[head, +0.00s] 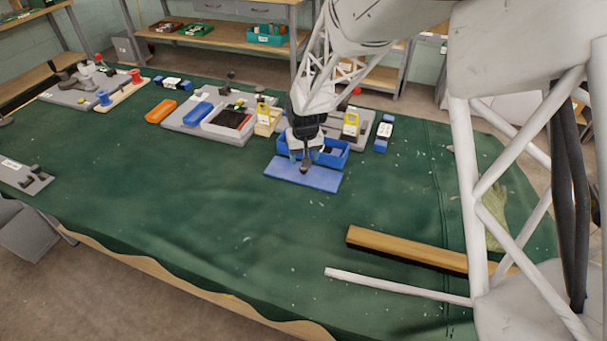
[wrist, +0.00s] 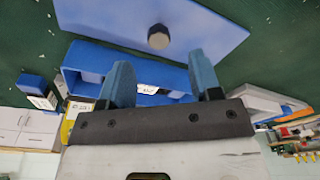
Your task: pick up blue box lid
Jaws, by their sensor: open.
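The blue box lid (head: 303,175) lies flat on the green cloth in front of the open blue box (head: 328,150). A dark knob (head: 304,168) stands up from the lid's middle. In the wrist view the lid (wrist: 200,28) fills the upper part, with its grey knob (wrist: 158,37) beyond the fingertips. My gripper (head: 304,158) is above the lid and box in the head view. In the wrist view my gripper (wrist: 164,72) has its two blue fingers spread apart with nothing between them. The blue box (wrist: 88,62) lies behind the fingers and is partly hidden by them.
A grey board with a tray (head: 229,123) is left of the box. A blue-and-white block (head: 383,137) stands to its right. A wooden bar (head: 400,246) and a white rod (head: 390,285) lie at the front right. The cloth left of the lid is clear.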

